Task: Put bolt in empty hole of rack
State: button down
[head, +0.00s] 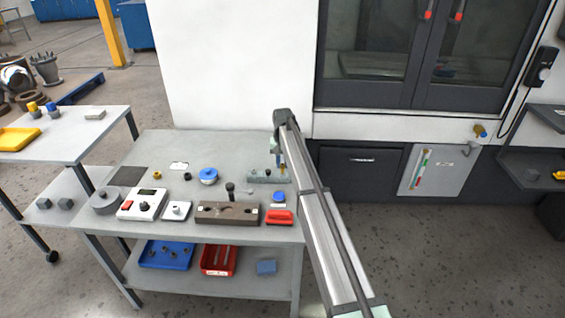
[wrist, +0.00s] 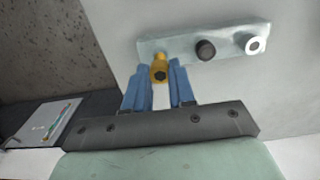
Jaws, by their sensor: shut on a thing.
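My gripper (wrist: 160,85) has blue fingers and is shut on a brass-yellow bolt with a dark socket in its head (wrist: 159,70). The bolt is at the left end of a pale grey-green rack (wrist: 180,46) in the wrist view. I cannot tell whether its shank is in a hole there or above it. A black bolt (wrist: 206,50) stands in the middle of the rack and a silver ring-topped piece (wrist: 255,45) at its right end. In the head view the rack (head: 262,176) lies at the table's right, with my gripper (head: 281,166) over its right end.
The grey table (head: 150,146) also holds a brown block with recesses (head: 215,215), a red piece (head: 280,217), a blue-topped round part (head: 208,175) and a white box with buttons (head: 140,204). Blue (head: 180,253) and red (head: 233,260) bins are on the shelf below.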

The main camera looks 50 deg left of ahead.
jog(key=shift+f, duration=1.65)
dwell(1.4)
jog(key=c, duration=0.9)
grip_release()
jog(key=shift+o, duration=0.6)
jog(key=o, duration=0.3)
jog(key=shift+r, duration=3.75)
